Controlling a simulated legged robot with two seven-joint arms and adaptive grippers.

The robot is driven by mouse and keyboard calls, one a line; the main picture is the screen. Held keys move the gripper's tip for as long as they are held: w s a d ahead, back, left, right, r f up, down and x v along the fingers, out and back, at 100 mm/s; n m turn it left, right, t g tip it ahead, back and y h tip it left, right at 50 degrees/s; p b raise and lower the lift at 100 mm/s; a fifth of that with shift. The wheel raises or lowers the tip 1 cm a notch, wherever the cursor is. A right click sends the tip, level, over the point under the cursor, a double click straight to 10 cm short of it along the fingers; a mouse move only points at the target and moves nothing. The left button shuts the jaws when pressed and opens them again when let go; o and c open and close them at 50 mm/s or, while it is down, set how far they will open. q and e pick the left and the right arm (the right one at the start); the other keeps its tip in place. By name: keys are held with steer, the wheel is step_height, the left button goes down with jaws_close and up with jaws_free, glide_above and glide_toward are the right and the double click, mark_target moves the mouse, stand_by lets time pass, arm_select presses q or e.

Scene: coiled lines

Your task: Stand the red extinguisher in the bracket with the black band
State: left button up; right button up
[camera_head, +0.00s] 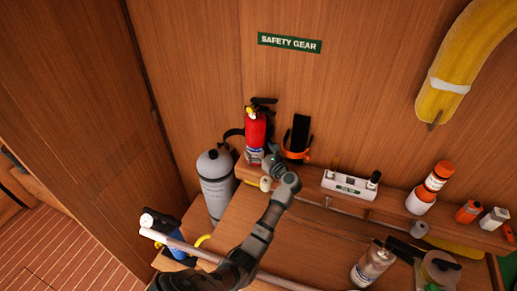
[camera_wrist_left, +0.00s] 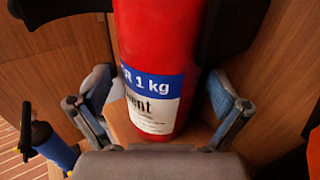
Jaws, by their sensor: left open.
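The red extinguisher (camera_head: 255,128) stands upright on the wall shelf, under the safety gear sign. A black piece, seemingly the black band (camera_head: 233,133) of its bracket, shows at its left. In the left wrist view, dark parts (camera_wrist_left: 232,28) flank the extinguisher (camera_wrist_left: 160,40) on both sides, so it appears to stand within that bracket; its back is hidden. A bracket with an orange band (camera_head: 296,152) and black back plate is just right, empty. My left gripper (camera_head: 270,162) is open at the extinguisher's lower front, fingers (camera_wrist_left: 160,92) either side, with visible gaps. My right gripper is out of view.
A grey cylinder (camera_head: 215,182) stands left of the shelf. A white holder (camera_head: 350,184) and orange-and-white canisters (camera_head: 428,188) are to the right. A pale rail (camera_head: 185,247) crosses near my left arm. A silver can (camera_head: 372,265) stands lower right.

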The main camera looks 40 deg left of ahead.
arm_select(q)
steer(key=shift+f, duration=0.3)
steer(key=v, duration=1.2)
steer(key=shift+r, duration=0.25)
steer(key=shift+f, duration=0.1)
